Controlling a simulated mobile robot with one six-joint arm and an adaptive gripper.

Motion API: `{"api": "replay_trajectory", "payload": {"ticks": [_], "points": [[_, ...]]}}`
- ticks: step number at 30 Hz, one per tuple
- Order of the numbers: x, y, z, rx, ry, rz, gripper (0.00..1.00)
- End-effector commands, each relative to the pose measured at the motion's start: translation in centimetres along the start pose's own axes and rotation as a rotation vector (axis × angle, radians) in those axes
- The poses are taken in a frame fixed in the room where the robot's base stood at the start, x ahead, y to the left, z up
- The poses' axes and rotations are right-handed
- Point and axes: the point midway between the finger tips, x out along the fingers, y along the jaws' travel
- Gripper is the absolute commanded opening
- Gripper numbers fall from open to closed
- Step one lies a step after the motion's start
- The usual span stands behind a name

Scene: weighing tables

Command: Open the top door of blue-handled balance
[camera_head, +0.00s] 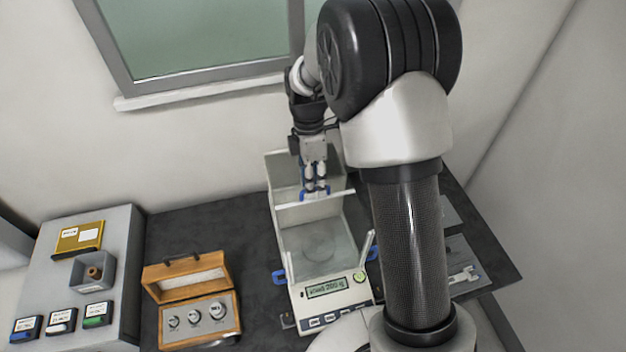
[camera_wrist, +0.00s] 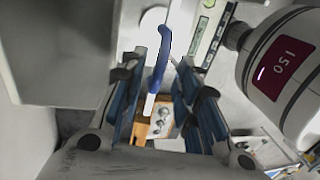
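The blue-handled balance (camera_head: 340,291) stands on the dark table with a clear draft shield and a lit display. Blue side handles show low at its left (camera_head: 279,278) and right. My gripper (camera_head: 316,190) points down at the top of the shield, near its upper front edge (camera_head: 312,204). In the wrist view a curved blue handle with a white end (camera_wrist: 158,66) lies between the fingers of my gripper (camera_wrist: 160,80), with gaps showing beside it. The fingers look apart, not closed on the handle. How far the top door stands open I cannot tell.
A wooden box of weights (camera_head: 191,300) is open on the table at left. A grey block (camera_head: 125,245) further left bears a yellow box (camera_head: 79,239), a small grey bin and several labelled cases. The window wall is close behind the balance. My arm hides part of the table's right side.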

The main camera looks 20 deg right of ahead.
Motion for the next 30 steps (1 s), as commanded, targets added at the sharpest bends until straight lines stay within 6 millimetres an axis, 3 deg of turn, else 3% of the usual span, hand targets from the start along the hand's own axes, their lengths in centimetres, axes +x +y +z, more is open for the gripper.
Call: {"api": "replay_trajectory", "payload": {"ticks": [10,22,30], "points": [[-1.1,0.1,0.0,0.0,0.0,0.004,0.3],[-9.1,0.1,0.0,0.0,0.0,0.004,0.3],[-11.8,0.1,0.0,0.0,0.0,0.001,0.3]]}}
